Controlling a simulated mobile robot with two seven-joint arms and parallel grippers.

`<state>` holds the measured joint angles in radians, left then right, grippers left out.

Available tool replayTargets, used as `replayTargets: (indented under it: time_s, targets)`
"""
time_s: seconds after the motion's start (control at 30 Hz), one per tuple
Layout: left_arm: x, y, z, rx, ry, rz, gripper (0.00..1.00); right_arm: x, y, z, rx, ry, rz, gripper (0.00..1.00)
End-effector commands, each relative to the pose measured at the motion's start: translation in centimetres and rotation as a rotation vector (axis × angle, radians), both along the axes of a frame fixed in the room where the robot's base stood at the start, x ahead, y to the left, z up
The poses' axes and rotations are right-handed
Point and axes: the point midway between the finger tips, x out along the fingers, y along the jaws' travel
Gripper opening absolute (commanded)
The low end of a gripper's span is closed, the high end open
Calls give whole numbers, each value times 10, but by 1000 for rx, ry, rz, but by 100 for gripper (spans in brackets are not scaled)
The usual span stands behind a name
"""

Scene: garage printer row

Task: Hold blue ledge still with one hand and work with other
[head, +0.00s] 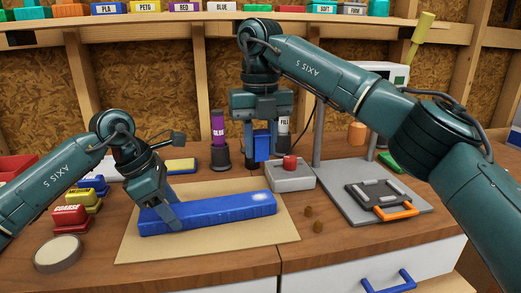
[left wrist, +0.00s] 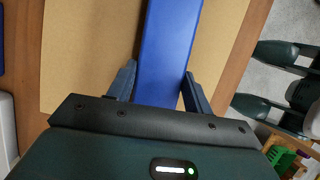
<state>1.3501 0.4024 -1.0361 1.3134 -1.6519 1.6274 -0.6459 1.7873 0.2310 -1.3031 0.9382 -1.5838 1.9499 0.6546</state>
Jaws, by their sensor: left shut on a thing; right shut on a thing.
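The long blue ledge (head: 225,207) lies on a tan mat (head: 150,250) on the bench. Its right end has a pale whitish patch on top. My left gripper (head: 170,217) is shut across the ledge left of its middle. In the left wrist view the ledge (left wrist: 166,50) lies between the two fingers (left wrist: 158,88). My right gripper (head: 262,150) is shut on a small blue block (head: 262,146), held upright above the bench behind the ledge. The block's upper part is hidden in the gripper.
A grey box with a red button (head: 290,163) stands right of the held block. Purple (head: 218,125) and white (head: 284,122) bottles stand behind. Coloured blocks, one red marked COARSE (head: 70,217), are at left. A grey plate (head: 350,208) carries a dark tray with an orange handle.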

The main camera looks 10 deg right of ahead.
Motion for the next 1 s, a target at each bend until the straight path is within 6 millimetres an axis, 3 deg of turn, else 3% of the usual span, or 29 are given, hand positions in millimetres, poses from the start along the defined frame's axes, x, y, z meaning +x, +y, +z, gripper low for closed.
replayTargets:
  time_s: [0.3, 0.33, 0.63, 1.0]
  targets:
    - [-1, 1, -3, 6, 6, 0, 20, 0, 0, 0, 0, 0, 0, 2]
    - [-1, 1, -3, 6, 6, 0, 51, 0, 0, 0, 0, 0, 0, 2]
    - [0, 0, -1, 2, 2, 0, 76, 0, 0, 0, 0, 0, -1, 2]
    - [0, 4, 10, 1, -1, 2, 76, 0, 0, 0, 0, 0, -1, 2]
